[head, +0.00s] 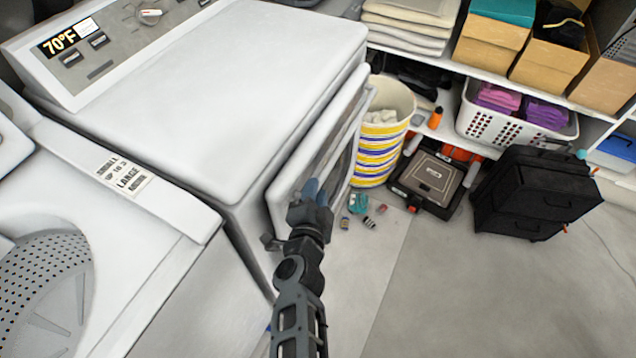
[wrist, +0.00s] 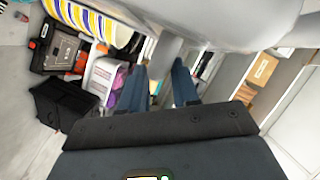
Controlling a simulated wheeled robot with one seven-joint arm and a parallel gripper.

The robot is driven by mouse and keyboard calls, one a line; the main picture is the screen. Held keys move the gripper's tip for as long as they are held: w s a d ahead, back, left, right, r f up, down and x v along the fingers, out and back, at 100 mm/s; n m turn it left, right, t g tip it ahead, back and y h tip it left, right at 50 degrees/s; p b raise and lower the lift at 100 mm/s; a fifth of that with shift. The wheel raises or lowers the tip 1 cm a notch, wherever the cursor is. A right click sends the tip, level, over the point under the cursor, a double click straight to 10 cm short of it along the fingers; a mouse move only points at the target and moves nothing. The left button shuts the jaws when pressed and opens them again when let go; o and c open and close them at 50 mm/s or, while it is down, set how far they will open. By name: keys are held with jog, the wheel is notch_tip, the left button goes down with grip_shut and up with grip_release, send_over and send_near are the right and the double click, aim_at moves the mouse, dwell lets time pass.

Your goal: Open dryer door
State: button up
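The white dryer (head: 225,85) stands at the left of the head view, with its control panel at the back. Its door (head: 285,188) is on the front face, to the right. The door's panel stands slightly proud of the body; I cannot tell whether it is unlatched. My gripper (head: 316,191) is in front of the door, near its middle. In the wrist view its two blue fingers (wrist: 160,88) are apart. A pale grey-white part lies near and between the fingertips. Whether they touch it is unclear. The handle is not clearly visible.
A top-loading washer (head: 130,290) with an open drum is at the lower left. A striped basket (head: 382,130), a black case (head: 428,180) and a black drawer box (head: 535,195) stand beyond the door. Small items lie on the floor. Open floor is at the lower right.

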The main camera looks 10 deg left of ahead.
jog(key=shift+b+x, duration=0.45)
jog(key=shift+x, duration=1.3)
jog(key=shift+d, duration=0.1)
grip_shut()
